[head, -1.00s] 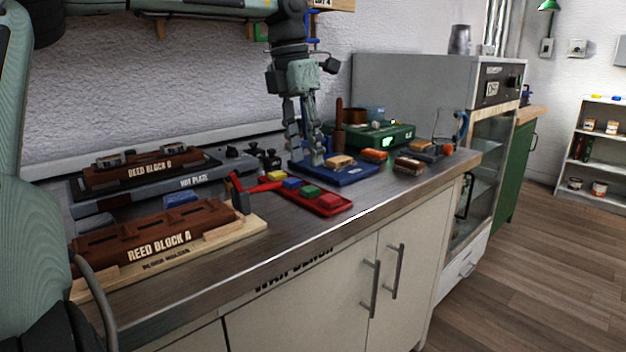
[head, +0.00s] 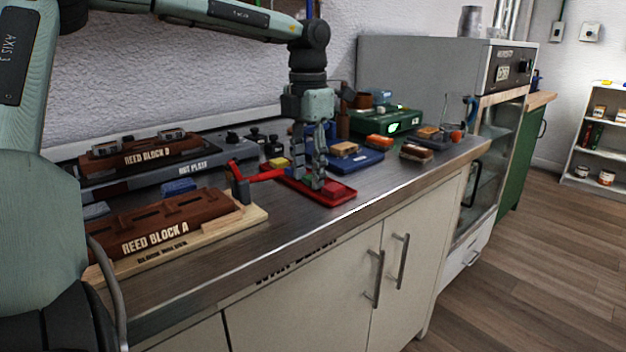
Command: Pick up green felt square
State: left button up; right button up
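A red tray (head: 342,199) lies on the metal bench near its front edge. A red square (head: 334,187) sits at its right end and a yellow square (head: 279,162) at its left end. My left gripper (head: 313,183) points down over the middle of the tray, its fingertips low at the tray between those two squares. The green felt square is not clearly visible; the fingers cover the part of the tray where it lay earlier. Whether the fingers are closed on anything cannot be made out. My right gripper is not in view.
A blue tray (head: 362,163) with a tan-topped block stands behind right, with a green case (head: 400,122) beyond. The bench front to the right is clear.

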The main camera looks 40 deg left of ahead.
pick_arm(q)
jog(key=shift+c, duration=0.6)
jog(key=c, duration=0.4)
jog(key=shift+o, duration=0.2)
